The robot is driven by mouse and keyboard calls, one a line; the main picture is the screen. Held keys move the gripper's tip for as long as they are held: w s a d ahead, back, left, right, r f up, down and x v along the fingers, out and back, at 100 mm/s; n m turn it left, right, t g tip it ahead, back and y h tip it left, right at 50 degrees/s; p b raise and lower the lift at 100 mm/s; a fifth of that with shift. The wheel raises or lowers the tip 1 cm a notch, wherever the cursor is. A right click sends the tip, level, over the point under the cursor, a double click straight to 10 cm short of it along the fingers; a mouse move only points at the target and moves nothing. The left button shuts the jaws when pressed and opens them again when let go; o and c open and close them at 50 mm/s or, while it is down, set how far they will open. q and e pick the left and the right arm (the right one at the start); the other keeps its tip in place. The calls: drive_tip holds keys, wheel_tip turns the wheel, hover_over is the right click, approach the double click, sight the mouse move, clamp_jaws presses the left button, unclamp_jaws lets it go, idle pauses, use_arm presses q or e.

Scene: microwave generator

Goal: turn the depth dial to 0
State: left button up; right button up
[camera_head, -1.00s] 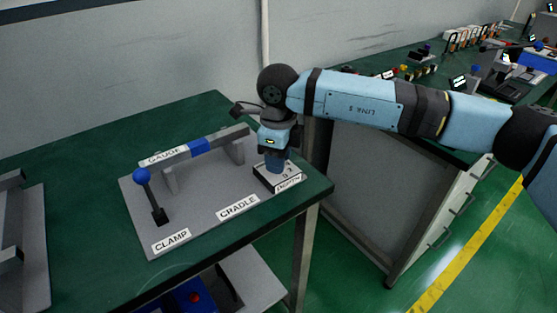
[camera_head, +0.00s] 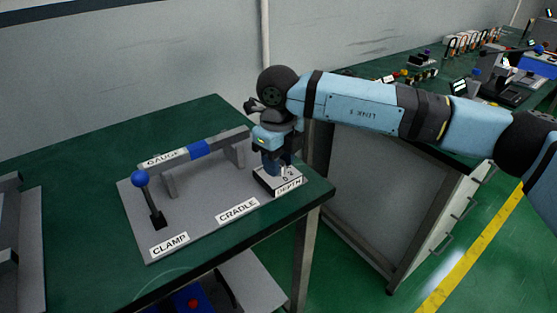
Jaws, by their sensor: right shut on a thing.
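The depth dial's base (camera_head: 266,186) is a dark block with a white top, near the right end of the grey fixture plate. Its front label reads DEPTH (camera_head: 289,187), and a printed 0 and a 2 partly show on top. My right gripper (camera_head: 277,170) points down over the base and is shut on the depth dial's knob, which the fingers mostly hide. I cannot read the dial's setting. My left gripper is not in view.
The grey plate (camera_head: 205,210) also holds a blue-knobbed clamp lever (camera_head: 141,179), a grey gauge bar with a blue band (camera_head: 200,149), and CLAMP and CRADLE labels. The green table (camera_head: 90,280) ends just right of the dial. Its left side has another grey fixture.

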drive_tip(key=o, duration=0.9)
use_arm(q)
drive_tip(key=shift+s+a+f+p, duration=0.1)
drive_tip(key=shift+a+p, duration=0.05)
drive_tip(key=shift+p, duration=0.6)
use_arm(e)
wheel_tip(320, 180, up, 14)
drive_tip(key=shift+f, duration=0.1)
drive_tip(key=shift+s, duration=0.1)
